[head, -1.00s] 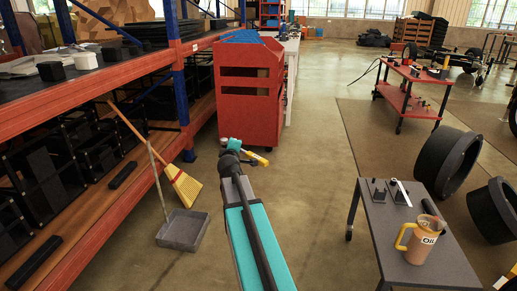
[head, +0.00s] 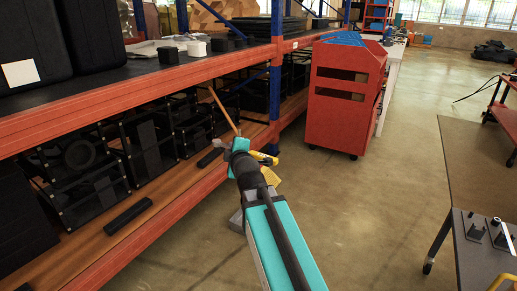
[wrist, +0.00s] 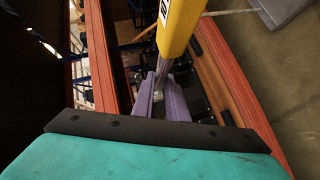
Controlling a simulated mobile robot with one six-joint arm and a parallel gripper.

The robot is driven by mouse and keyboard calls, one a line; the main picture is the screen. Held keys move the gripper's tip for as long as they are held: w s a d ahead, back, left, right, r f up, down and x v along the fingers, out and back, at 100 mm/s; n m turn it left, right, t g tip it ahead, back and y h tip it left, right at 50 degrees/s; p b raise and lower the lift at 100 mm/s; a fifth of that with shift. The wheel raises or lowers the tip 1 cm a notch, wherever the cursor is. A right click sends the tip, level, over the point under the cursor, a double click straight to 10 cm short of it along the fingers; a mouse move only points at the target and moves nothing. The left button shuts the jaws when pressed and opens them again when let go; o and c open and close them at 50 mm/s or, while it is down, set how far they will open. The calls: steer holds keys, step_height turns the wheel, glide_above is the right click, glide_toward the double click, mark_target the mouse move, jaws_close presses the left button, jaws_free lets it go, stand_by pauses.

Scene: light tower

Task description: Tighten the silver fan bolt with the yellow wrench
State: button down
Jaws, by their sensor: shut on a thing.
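The yellow wrench (wrist: 180,26) shows in the wrist view, its yellow part at the top and a silver part between the purple fingers of my gripper (wrist: 161,88). My gripper is shut on it. In the head view, the wrench (head: 264,158) is a small yellow shape at the far end of my arm, partly hidden by it. My gripper is mostly hidden there behind my wrist. The wrench is held in the air, clear of the shelf. I cannot make out the silver fan bolt in either view.
An orange-red shelf rack (head: 180,85) with black boxes runs along the left. A red cabinet (head: 342,100) stands beyond my arm. A grey table (head: 485,255) is at lower right. Open floor lies at centre right.

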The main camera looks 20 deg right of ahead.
steer(key=shift+n+y, duration=0.6)
steer(key=a, duration=0.3)
steer(key=s+a+r, duration=0.1)
steer(key=a, duration=0.1)
steer(key=shift+a+r, duration=0.1)
steer(key=shift+a, duration=0.25)
